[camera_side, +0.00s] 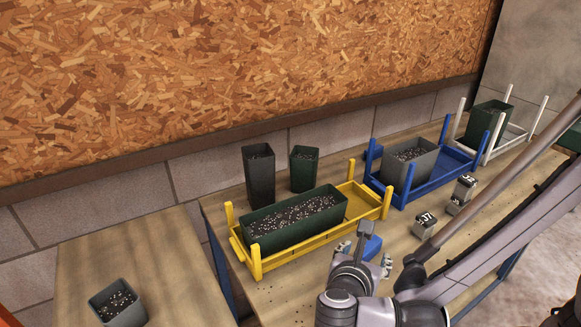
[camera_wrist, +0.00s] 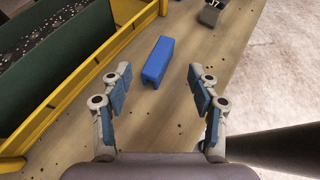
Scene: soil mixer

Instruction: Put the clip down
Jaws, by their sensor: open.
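A blue block-shaped piece, which looks like the clip (camera_wrist: 158,60), lies on the wooden table just beyond my fingertips in the wrist view. My gripper (camera_wrist: 159,88) is open, with its two blue-padded fingers apart and nothing between them. In the side view my gripper (camera_side: 362,262) is low over the table, in front of the yellow rack. The blue clip (camera_side: 372,246) shows there beside the fingers, partly hidden by them. I see no finger touching the clip.
The yellow rack (camera_side: 308,240) holds a long green planter (camera_side: 290,232) of soil left of the clip. A blue rack (camera_side: 425,190) with a grey pot (camera_side: 402,172) and a white rack (camera_side: 517,140) stand farther right. Numbered blocks (camera_side: 425,225) sit on the table. Bare wood surrounds the clip.

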